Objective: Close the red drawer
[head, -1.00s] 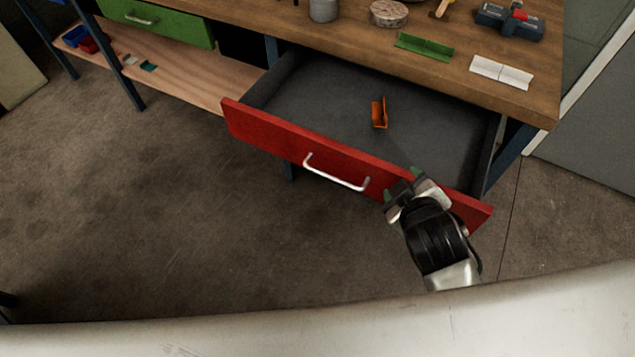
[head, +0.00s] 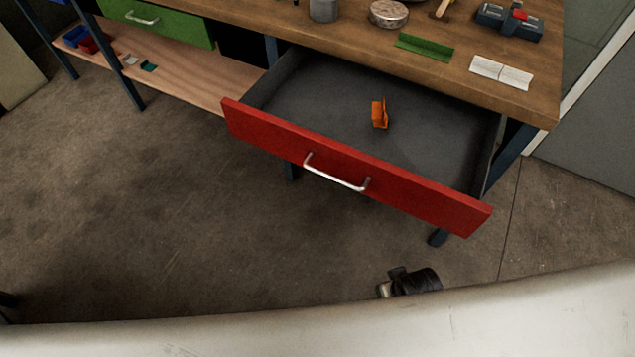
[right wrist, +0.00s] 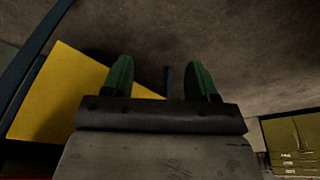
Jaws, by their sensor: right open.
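The red drawer (head: 350,170) is pulled well out from under the workbench in the head view. Its silver handle (head: 336,181) is on the front face. An orange bracket-like part (head: 380,113) lies inside on the grey drawer floor. My right gripper (head: 386,286) is low in front of the drawer, near the bottom of the head view, apart from the drawer and handle. In the right wrist view its two green fingertips (right wrist: 160,78) are spread with nothing between them. My left gripper is not in view.
The wooden bench top (head: 360,45) carries a green angle piece (head: 425,47), a white piece (head: 501,73), a round tin (head: 389,13) and a dark tool (head: 510,20). A green drawer (head: 155,23) sits at left. The floor in front is clear.

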